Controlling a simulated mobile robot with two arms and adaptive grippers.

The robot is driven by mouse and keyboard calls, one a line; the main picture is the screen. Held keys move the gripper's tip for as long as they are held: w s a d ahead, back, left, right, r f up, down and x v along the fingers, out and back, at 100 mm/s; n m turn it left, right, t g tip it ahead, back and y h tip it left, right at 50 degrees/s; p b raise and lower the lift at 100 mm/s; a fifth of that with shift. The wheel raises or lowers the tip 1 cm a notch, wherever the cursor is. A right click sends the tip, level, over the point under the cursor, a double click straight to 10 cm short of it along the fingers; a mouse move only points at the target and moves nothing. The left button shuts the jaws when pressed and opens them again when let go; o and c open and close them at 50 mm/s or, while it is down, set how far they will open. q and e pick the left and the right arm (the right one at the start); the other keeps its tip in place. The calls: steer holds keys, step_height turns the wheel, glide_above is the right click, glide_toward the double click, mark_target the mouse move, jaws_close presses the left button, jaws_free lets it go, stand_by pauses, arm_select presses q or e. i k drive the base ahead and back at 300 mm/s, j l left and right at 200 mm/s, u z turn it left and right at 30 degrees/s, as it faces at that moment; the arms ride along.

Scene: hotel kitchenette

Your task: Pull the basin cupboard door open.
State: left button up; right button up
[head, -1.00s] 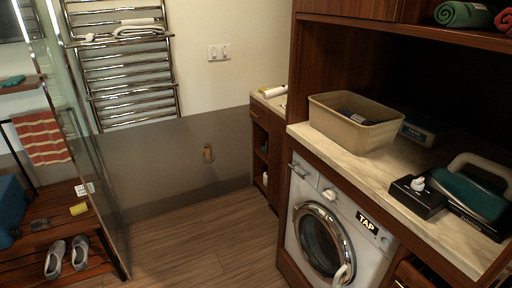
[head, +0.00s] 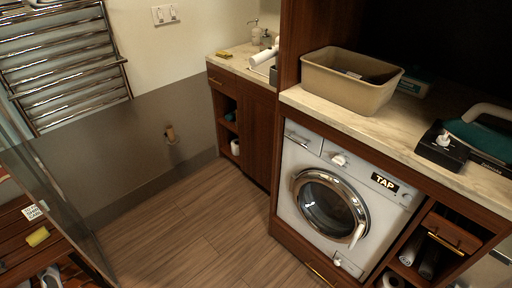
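The basin cupboard (head: 257,133) stands at the back, left of the washing machine, in dark wood. Its door is the panel to the right of the open shelves and looks shut. Its right side is hidden behind the tall wood panel, and I cannot make out a door handle. The pale basin counter (head: 236,62) lies on top, with part of the white basin (head: 264,62) showing. Neither of my grippers is in view.
A washing machine (head: 325,205) stands under a marble counter (head: 375,131) holding a beige bin (head: 350,84). A glass panel (head: 60,195) stands at left. The wood floor (head: 190,225) before the cupboard is clear. A small drawer (head: 452,232) at lower right sticks out.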

mark_target(255, 123)
steer(key=i+j+z, duration=0.3)
steer(key=i+j, duration=0.15)
steer(key=j, duration=0.2)
steer(key=i+j+z, duration=0.1)
steer(key=j, duration=0.3)
steer(key=i+j+z, duration=0.15)
steer(key=i+j, duration=0.15)
